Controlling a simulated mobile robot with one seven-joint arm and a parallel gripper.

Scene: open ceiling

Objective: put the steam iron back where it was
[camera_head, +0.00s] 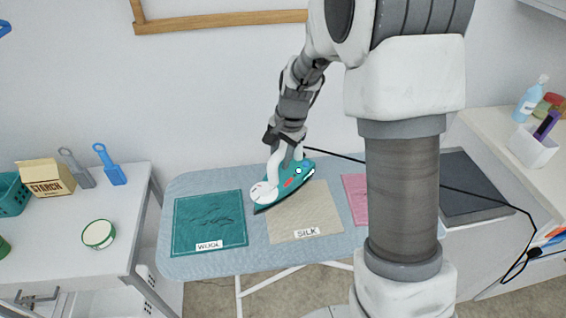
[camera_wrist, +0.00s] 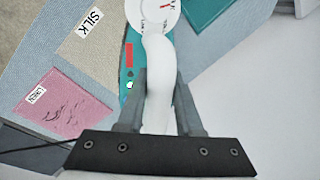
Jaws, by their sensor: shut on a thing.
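The steam iron (camera_head: 302,174) is teal with a white handle and a round white dial end. In the head view it is over the ironing board (camera_head: 180,258), at the upper left of the beige SILK cloth (camera_head: 318,208), its tip near the teal WOOL cloth (camera_head: 208,222). My gripper (camera_head: 284,150) is shut on the white handle from above. In the wrist view the handle (camera_wrist: 158,60) runs between my fingers (camera_wrist: 158,88), with the dial at the top. I cannot tell whether the iron's sole touches the cloth. A dark flat pad (camera_head: 475,183) lies on the right.
A pink cloth (camera_head: 355,190) is partly hidden behind my arm; its label (camera_wrist: 38,96) shows in the wrist view. A black cord (camera_head: 460,189) crosses to the right. A right counter holds bottles.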

